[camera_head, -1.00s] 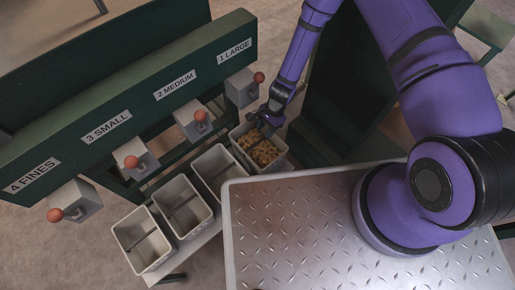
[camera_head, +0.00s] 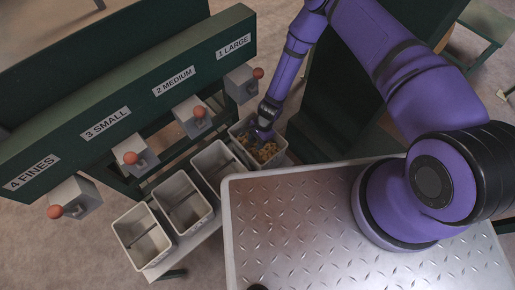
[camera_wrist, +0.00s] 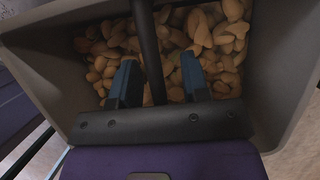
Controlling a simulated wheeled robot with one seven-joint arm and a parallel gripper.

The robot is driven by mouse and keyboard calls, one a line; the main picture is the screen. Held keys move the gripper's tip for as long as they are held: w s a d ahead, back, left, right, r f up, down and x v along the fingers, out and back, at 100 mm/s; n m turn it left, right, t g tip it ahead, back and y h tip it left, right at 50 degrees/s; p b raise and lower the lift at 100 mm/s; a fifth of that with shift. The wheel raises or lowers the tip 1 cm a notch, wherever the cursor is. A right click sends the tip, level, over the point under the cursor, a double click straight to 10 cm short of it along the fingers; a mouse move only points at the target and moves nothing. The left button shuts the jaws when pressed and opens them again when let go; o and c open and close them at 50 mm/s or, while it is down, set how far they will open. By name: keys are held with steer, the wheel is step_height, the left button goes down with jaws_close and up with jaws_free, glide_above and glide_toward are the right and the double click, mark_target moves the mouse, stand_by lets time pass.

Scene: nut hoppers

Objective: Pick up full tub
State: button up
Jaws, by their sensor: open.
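The full tub is a grey bin (camera_head: 283,156) filled with tan nuts (camera_head: 266,152), under the chute marked 1 LARGE. In the wrist view its grey wall (camera_wrist: 285,75) surrounds the nuts (camera_wrist: 205,35), and a dark bar (camera_wrist: 147,45) crosses over them. My gripper (camera_head: 262,133) reaches down into the tub's top from above. In the wrist view my gripper (camera_wrist: 160,75) is open, with one blue finger on each side of the dark bar. Whether the fingers touch the bar I cannot tell.
Three grey tubs without visible nuts, (camera_head: 215,168) nearest the full one, stand in a row to its left. Green hoppers with labelled chutes and orange knobs (camera_head: 258,73) rise behind. My metal deck lies in front, close to the full tub.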

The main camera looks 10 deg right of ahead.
steer(key=shift+f, duration=0.15)
stand_by(0.3)
jaws_close()
stand_by(1.2)
